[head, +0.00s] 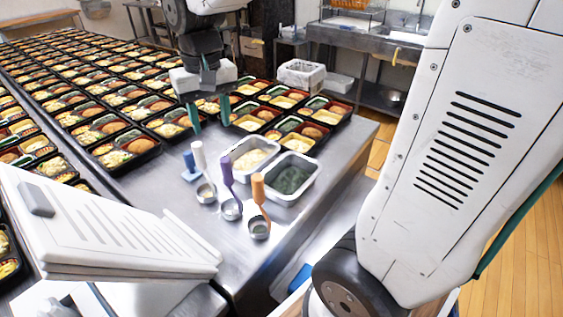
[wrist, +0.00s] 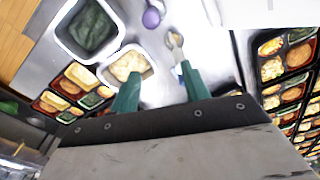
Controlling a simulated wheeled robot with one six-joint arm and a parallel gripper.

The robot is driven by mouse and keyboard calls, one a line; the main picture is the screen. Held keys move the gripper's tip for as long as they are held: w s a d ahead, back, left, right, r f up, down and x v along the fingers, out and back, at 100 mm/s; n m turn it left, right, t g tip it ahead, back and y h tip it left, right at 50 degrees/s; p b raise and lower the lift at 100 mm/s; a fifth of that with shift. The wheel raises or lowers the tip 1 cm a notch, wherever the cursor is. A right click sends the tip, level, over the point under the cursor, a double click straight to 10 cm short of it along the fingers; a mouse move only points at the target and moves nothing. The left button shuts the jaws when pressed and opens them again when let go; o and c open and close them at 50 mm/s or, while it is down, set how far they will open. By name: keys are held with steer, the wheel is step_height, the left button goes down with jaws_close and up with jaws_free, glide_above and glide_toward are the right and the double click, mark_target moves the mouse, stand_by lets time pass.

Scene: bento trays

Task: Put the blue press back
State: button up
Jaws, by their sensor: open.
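The blue press (head: 190,166) stands on the steel table in the head view, just left of the white-handled ladle. In the wrist view only a small blue patch of it (wrist: 179,71) shows, beside the right finger, which hides much of the rest. My gripper (head: 211,123) is open, with two green fingers pointing down, above the table and behind the press, apart from it. In the wrist view my gripper (wrist: 160,71) has nothing between its fingers except the view of the table and a tub edge.
Ladles with white (head: 198,154), purple (head: 226,170) and orange (head: 258,187) handles stand close to the press. A tub of pale food (head: 233,164) and a tub of dark greens (head: 311,183) are right of them. Bento trays (head: 127,161) fill the left and back.

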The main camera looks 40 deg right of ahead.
steer(key=shift+n, duration=0.5)
steer(key=s, duration=0.4)
steer(key=s+r, duration=0.1)
steer(key=s, duration=0.3)
steer(key=s+d, duration=0.1)
steer(key=s, duration=0.3)
steer(key=shift+s+r, duration=0.2)
steer(key=shift+s, duration=0.1)
steer(key=s+f, duration=0.2)
steer(key=s, duration=0.6)
steer(key=shift+d+n+t, duration=0.15)
steer(key=shift+n+t, duration=0.15)
steer(key=shift+n, duration=0.1)
